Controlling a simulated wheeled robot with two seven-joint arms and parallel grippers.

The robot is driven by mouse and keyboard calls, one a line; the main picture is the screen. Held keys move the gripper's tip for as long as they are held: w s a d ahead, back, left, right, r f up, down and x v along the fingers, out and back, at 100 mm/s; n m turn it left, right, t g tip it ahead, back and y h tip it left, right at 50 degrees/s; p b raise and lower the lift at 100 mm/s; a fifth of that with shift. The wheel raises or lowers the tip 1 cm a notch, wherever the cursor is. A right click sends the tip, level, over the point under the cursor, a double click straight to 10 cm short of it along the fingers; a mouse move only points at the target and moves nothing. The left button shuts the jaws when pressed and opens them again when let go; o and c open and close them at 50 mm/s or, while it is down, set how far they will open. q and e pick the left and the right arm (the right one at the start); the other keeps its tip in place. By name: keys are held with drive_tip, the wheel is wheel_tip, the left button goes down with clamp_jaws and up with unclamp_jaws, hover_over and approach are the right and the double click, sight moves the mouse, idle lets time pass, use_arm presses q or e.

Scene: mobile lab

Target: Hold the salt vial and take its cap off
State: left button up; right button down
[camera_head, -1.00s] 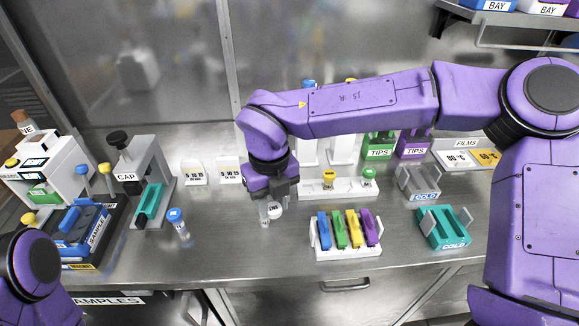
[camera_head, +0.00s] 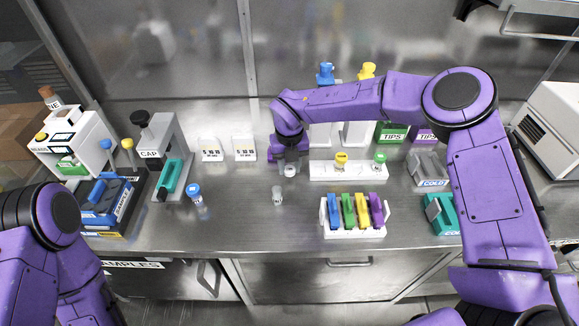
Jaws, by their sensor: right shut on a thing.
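A small white-labelled thing (camera_head: 290,171), which looks like the salt vial, sits at the fingers of my right gripper (camera_head: 290,163). The gripper points down and is shut on it, just left of the white rack. Its fingers hide much of it, and I cannot make out where cap and body meet. A small clear vial (camera_head: 278,196) with no coloured cap stands upright on the counter just in front, apart from the gripper. My left arm is at the lower left; its gripper is out of view.
The white rack (camera_head: 322,172) holds a yellow-capped vial (camera_head: 341,160) and a green-capped vial (camera_head: 379,160). A blue-capped vial (camera_head: 196,194) stands at left by the CAP stand (camera_head: 158,140). A holder of coloured strips (camera_head: 352,230) stands in front. The counter's front middle is clear.

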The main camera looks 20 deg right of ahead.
sight(290, 169)
wheel_tip(290, 169, down, 2)
drive_tip(key=shift+f, duration=0.2)
drive_tip(key=c, duration=0.7)
unclamp_jaws()
drive_tip(key=shift+r, duration=0.45)
wheel_tip(290, 169, up, 12)
drive_tip(key=shift+f+b, duration=0.2)
drive_tip(key=shift+b, duration=0.6)
drive_tip(key=shift+s+f, duration=0.1)
